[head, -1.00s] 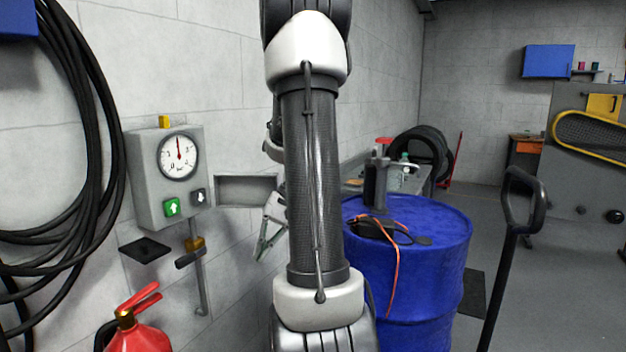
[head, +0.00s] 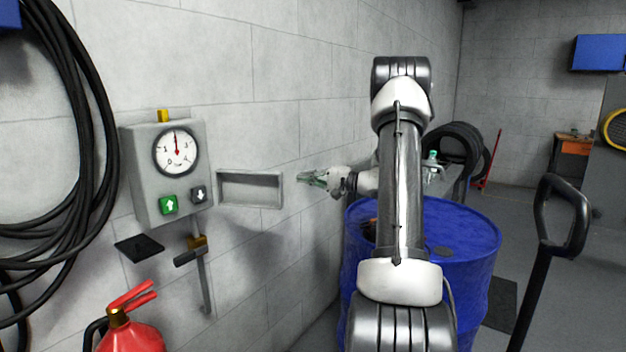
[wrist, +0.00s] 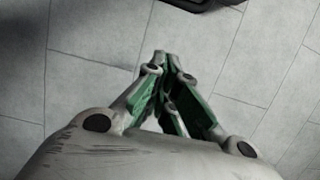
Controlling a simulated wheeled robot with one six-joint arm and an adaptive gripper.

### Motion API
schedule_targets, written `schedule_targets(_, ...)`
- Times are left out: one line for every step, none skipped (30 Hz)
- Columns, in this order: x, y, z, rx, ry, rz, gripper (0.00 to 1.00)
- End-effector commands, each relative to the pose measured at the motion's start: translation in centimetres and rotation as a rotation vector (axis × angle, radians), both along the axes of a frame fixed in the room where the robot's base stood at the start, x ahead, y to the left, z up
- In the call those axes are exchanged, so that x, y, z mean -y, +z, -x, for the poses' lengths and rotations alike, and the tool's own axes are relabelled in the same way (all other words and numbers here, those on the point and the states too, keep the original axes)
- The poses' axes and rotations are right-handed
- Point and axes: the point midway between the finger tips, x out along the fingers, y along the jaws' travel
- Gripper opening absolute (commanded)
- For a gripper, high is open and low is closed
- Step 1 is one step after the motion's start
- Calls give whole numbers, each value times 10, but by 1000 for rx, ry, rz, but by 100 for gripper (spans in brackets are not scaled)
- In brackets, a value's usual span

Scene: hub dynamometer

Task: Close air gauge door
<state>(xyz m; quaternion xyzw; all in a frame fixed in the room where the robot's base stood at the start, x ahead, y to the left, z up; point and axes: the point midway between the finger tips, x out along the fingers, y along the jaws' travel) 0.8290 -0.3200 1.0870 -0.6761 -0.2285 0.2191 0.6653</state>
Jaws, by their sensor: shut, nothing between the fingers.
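The grey air gauge box (head: 145,190) is fixed to the wall at the left in the head view, with a round white dial (head: 177,151) showing. Its door (head: 222,188), a shallow framed grey panel, stands open, sticking out from the right side of the box with its hollow inner face towards me. My gripper (head: 303,178) is just right of the door's free edge in the picture, pointing left. A gap shows between them. In the wrist view my gripper (wrist: 164,62) is shut and empty, its fingertips together, with grey wall blocks beyond.
A blue drum (head: 470,250) stands below my arm at the right. A red fire extinguisher (head: 132,335) is at the lower left, and a black hose (head: 65,200) hangs on the left wall. A dark edge (wrist: 205,3), unclear what, shows at the top of the wrist view.

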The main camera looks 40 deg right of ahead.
Motion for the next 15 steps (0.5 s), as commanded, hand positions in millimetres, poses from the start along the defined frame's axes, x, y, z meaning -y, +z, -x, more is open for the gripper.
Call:
schedule_targets(-8,0,-9,-1,3,0,0)
schedule_targets(-13,0,-15,-1,3,-1,0)
schedule_targets(-18,0,-22,-1,4,-1,0)
schedule_targets(-22,0,-27,-1,4,0,0)
schedule_targets(-26,0,-32,-1,4,0,0)
schedule_targets(-30,0,-39,-1,3,0,0)
schedule_targets(-34,0,-44,-2,4,-1,0)
schedule_targets(-38,-1,-48,-3,3,0,0)
schedule_targets(-41,0,-46,-3,0,-1,0)
schedule_targets(-43,0,-40,-3,-1,-1,0)
schedule_targets(-45,0,-36,-3,-1,-1,0)
schedule_targets(-49,0,-31,-3,-1,-1,0)
schedule_targets(-51,0,-28,-3,-1,-1,0)
schedule_targets(-52,0,-25,-3,0,-1,0)
schedule_targets(-55,0,-22,-3,0,0,0)
